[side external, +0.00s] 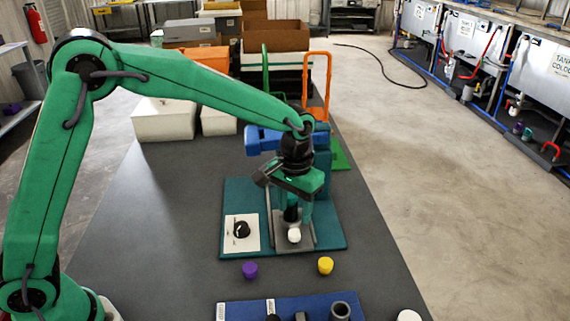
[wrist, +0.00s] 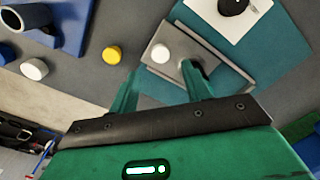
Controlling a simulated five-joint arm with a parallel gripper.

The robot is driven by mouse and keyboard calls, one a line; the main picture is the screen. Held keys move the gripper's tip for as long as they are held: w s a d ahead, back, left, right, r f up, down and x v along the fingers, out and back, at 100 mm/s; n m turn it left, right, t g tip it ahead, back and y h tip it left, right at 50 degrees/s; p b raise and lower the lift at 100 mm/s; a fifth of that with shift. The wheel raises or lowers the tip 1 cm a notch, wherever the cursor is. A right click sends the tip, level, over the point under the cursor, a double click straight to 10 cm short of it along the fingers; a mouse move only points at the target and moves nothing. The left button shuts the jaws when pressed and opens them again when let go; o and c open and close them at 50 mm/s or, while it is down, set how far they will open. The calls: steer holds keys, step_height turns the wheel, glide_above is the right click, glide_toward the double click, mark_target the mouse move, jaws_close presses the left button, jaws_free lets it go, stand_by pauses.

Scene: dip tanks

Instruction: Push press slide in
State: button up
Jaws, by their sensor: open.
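The press stands on a teal base plate (side external: 335,230), with a blue upper part (side external: 262,140) behind my gripper in the side view. Its grey slide (side external: 277,222) reaches toward the front and carries a white round knob (side external: 294,236). In the wrist view the slide (wrist: 190,42) and the white knob (wrist: 160,53) lie just beyond my fingers. My gripper (side external: 298,212) points down over the slide, close behind the knob. Its two fingers (wrist: 160,88) are apart with nothing seen between them. I cannot tell whether a finger touches the slide. My gripper hides part of the press.
A white panel with a black knob (side external: 241,230) sits left of the slide. A purple piece (side external: 250,269) and a yellow piece (side external: 325,265) stand in front. A blue tray (side external: 250,310) with several parts and a white piece (side external: 409,315) are nearer. White boxes (side external: 165,121) stand behind left.

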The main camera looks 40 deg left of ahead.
mark_target(294, 233)
steer(key=shift+f, duration=3.55)
jaws_close()
